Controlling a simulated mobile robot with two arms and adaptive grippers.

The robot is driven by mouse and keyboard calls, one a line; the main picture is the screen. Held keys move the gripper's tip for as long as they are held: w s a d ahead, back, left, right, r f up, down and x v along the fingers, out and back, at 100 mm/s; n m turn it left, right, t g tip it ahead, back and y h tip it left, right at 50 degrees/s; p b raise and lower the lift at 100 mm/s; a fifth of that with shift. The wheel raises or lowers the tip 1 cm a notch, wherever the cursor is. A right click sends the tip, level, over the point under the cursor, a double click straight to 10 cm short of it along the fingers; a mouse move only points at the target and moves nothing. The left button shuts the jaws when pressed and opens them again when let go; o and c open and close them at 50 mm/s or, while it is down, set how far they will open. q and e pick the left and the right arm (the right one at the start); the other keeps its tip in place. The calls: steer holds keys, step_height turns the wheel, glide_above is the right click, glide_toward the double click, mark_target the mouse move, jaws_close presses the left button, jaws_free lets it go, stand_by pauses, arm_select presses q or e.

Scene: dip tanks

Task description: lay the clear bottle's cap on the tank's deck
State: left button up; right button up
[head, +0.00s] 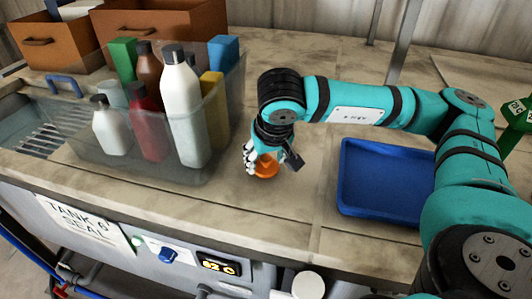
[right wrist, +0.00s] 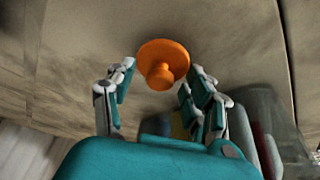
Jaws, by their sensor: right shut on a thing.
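An orange cap-like piece (head: 265,168), a round disc with a knob, is at the fingertips of my right gripper (head: 262,155). In the right wrist view the orange piece (right wrist: 162,64) lies at the fingertips of the right gripper (right wrist: 160,80); the gripper is shut on it. It is low over the tan deck (head: 285,215); I cannot tell whether it touches. No clear bottle can be made out for certain; bottles crowd a clear bin (head: 200,172). My left gripper is not in view.
The bin, left of the gripper, holds white, red and brown bottles and coloured boxes. A blue tray (head: 375,212) lies right of the gripper, empty where visible. An open tank (head: 35,140) with a rack is at far left. Bare deck lies in front of the gripper.

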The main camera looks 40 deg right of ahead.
steer(key=shift+s, duration=0.1)
steer(key=shift+f+b, duration=0.2)
steer(key=shift+b, duration=0.1)
steer(key=o, duration=0.5)
steer(key=shift+c, duration=0.2)
steer(key=o, duration=0.4)
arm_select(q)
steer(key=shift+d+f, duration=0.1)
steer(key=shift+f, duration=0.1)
arm_select(e)
steer(key=shift+r, duration=0.1)
